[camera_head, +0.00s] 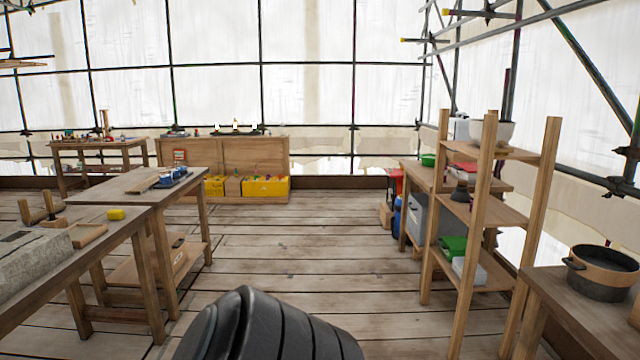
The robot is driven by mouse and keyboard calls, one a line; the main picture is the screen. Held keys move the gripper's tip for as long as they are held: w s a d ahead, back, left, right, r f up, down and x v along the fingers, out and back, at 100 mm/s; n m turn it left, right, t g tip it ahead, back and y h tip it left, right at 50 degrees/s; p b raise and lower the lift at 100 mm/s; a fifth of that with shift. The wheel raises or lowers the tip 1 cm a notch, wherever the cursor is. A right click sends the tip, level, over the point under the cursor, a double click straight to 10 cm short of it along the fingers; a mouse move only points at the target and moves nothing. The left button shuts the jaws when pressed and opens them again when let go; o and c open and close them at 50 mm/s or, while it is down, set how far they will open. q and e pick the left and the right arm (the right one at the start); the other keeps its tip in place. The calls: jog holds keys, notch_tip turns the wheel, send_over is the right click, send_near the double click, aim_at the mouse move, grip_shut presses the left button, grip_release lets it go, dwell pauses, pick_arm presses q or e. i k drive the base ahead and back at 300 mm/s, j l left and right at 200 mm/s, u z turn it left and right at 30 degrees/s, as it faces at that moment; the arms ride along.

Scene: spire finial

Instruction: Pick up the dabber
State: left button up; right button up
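I cannot pick out the dabber for sure. A small dark, rounded thing with a brownish upper part (461,192) stands on the middle shelf of the wooden rack (503,210) at right; it is too small to tell whether it is the dabber. Neither of my grippers is in view. A black ribbed part, probably mine, fills the bottom middle and hides some floor.
A low cabinet with yellow boxes (265,186) is at the back. A dark pot (602,271) sits on the right bench. The middle floor is clear.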

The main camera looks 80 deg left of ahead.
aim_at(47, 197)
jog(key=u, duration=4.05)
